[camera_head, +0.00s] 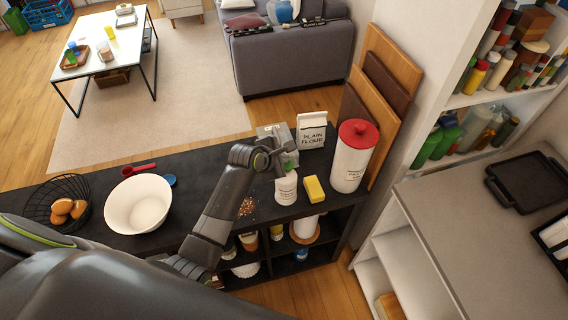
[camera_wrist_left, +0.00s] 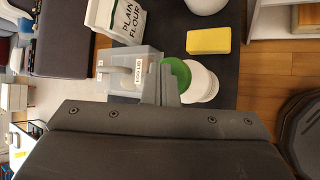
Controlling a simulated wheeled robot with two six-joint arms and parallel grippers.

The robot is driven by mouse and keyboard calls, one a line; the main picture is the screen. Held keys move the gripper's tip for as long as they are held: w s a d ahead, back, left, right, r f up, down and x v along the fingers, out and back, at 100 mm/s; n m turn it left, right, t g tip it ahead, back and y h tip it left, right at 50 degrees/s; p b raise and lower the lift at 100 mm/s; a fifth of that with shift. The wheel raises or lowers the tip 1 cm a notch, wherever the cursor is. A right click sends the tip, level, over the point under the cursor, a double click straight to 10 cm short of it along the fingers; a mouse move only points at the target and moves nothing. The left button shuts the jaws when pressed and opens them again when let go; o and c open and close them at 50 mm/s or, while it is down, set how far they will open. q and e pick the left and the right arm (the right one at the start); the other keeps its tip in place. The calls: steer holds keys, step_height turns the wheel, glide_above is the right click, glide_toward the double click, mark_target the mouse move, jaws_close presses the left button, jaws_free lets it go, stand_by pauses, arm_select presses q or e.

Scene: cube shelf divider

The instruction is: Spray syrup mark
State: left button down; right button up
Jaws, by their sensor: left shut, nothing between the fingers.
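A brown speckled mark (camera_head: 246,206) lies on the dark countertop, near its front edge. A white labelled bottle (camera_head: 286,190) stands to the right of it; I cannot make out a spray head. In the left wrist view a white round container (camera_wrist_left: 203,84) with a green top (camera_wrist_left: 177,73) sits just right of the fingers. My left gripper (camera_head: 287,149) is above the counter behind the white bottle. Its fingers (camera_wrist_left: 161,84) are shut and empty, apart from the green top as far as I can tell. My right gripper is not in view.
A yellow sponge (camera_head: 314,189), a red-lidded white canister (camera_head: 351,156), a flour bag (camera_head: 313,131) and a clear bin (camera_wrist_left: 130,72) crowd the counter's right end. A white bowl (camera_head: 138,204), red spoon (camera_head: 139,169) and wire basket (camera_head: 56,202) stand left. Shelves lie below the counter.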

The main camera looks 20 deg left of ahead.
arm_select(q)
steer(key=shift+f, duration=0.2)
stand_by(0.3)
steer(key=shift+s+f, duration=0.1)
steer(key=shift+f, duration=0.2)
steer(key=shift+r+p, duration=0.35)
steer(key=shift+p, duration=0.35)
steer(key=shift+r, duration=3.05)
steer(key=shift+a, duration=0.1)
